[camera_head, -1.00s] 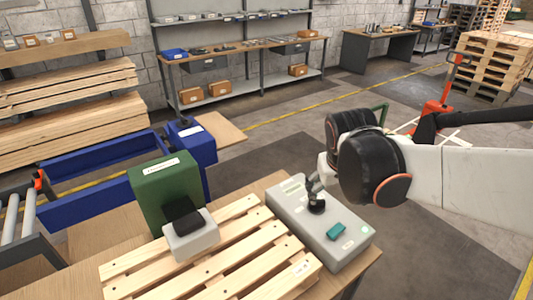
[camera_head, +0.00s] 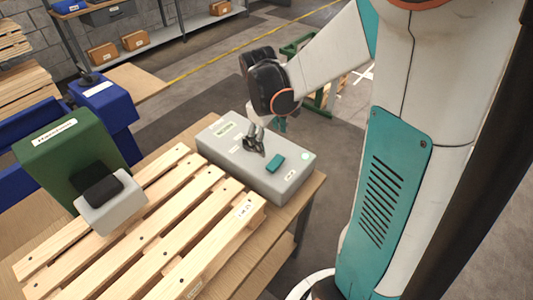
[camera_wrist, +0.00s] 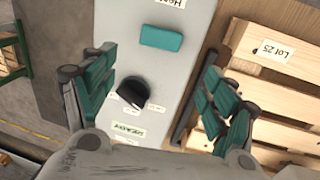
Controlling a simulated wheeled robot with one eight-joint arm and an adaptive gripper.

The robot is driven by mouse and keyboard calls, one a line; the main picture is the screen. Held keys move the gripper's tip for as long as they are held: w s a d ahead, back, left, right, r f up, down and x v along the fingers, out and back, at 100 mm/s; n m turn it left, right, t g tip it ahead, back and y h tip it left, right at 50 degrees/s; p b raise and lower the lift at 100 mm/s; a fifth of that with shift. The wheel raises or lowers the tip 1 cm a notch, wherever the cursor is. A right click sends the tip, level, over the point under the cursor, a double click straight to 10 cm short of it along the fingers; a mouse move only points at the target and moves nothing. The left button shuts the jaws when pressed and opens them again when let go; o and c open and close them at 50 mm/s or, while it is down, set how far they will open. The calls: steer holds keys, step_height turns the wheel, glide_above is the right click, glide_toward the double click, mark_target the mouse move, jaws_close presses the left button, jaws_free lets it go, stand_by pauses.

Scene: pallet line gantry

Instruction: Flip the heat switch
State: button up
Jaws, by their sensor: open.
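The heat switch is the teal rocker (camera_head: 275,163) on top of a grey control box (camera_head: 222,148). In the wrist view the teal rocker (camera_wrist: 161,37) lies near the top, beside a partly cut-off label that begins "He". A black knob (camera_wrist: 132,92) sits lower on the same box, between my fingers in the picture. My gripper (camera_wrist: 160,78) is open and empty, with one teal finger at each side of the box. In the head view my gripper (camera_head: 264,134) is over the knob end of the box, apart from the rocker. The head view partly hides the knob.
A slatted wooden pallet (camera_head: 190,222) with a "Lot 25" label lies beside the box on the wooden table (camera_head: 310,187). A green box (camera_head: 65,155) and a white block (camera_head: 112,210) with a black top stand at its left. Blue machinery (camera_head: 105,98) is behind.

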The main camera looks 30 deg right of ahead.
mark_target(272, 160)
steer(key=f+b, duration=0.1)
steer(key=f, duration=0.2)
steer(key=d+f+b, duration=0.1)
steer(key=f, duration=0.3)
steer(key=f+b, duration=0.1)
steer(key=f, duration=0.3)
steer(key=shift+w+d+b, duration=0.35)
steer(key=shift+r, duration=0.1)
